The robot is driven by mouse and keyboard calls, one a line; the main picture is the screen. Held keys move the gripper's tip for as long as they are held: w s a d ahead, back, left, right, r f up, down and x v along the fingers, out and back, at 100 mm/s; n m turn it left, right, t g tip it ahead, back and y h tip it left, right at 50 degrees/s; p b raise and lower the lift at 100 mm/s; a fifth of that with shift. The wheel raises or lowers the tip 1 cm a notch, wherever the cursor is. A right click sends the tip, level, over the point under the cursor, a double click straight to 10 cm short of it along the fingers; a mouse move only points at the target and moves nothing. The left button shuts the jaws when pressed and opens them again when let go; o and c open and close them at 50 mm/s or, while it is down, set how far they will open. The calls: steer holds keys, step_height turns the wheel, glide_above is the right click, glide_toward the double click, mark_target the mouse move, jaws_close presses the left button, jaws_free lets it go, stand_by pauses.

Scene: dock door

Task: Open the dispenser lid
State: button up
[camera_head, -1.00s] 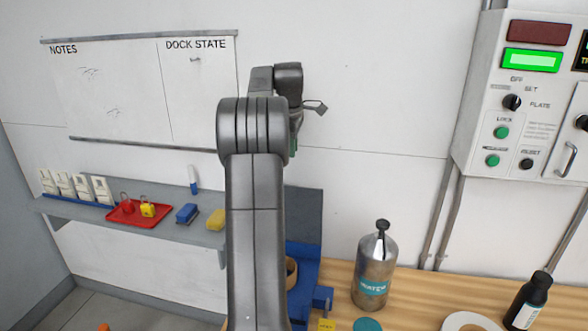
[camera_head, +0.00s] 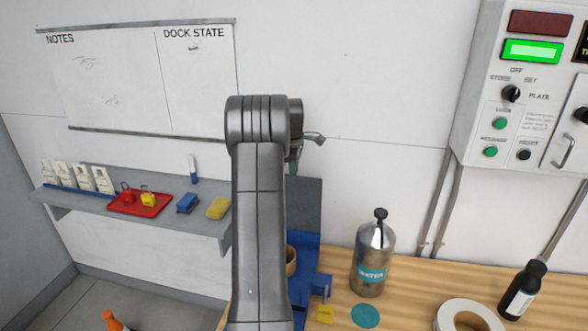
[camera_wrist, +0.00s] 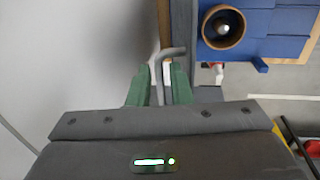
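My gripper (camera_wrist: 160,88) has green fingers, one on each side of a bent grey rod (camera_wrist: 161,70). I cannot tell whether they grip it. In the head view, my arm hides most of the gripper, which is above a blue fixture (camera_head: 306,262) on the bench. The blue fixture also shows at the top right of the wrist view (camera_wrist: 281,22), with a round tan cup (camera_wrist: 206,28) on it. A dark grey-blue panel (camera_head: 309,205) stands upright behind it. No part is clearly recognisable as the dispenser lid.
A metal water bottle (camera_head: 373,255) stands right of the blue fixture. A teal disc (camera_head: 365,315), a white roll (camera_head: 448,318) and a dark bottle (camera_head: 524,290) are on the bench. The wall is close behind. A shelf (camera_head: 100,200) is at left.

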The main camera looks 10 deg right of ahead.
mark_target(293, 188)
steer(key=shift+f, duration=0.1)
jaws_close()
steer(key=s+b, duration=0.1)
steer(key=b, duration=0.1)
steer(key=s+a+t+b, duration=0.1)
steer(key=b, duration=0.1)
steer(key=shift+s+f, duration=0.1)
steer(key=shift+f, duration=0.3)
steer(key=shift+s+a+r+t+h+b, duration=0.1)
steer(key=shift+s+a+t+h+b, duration=0.1)
steer(key=shift+s+b, duration=0.35)
steer(key=shift+s+a+t+h+b, duration=0.15)
steer(key=shift+s+b, duration=0.15)
steer(key=shift+b, duration=0.45)
jaws_free()
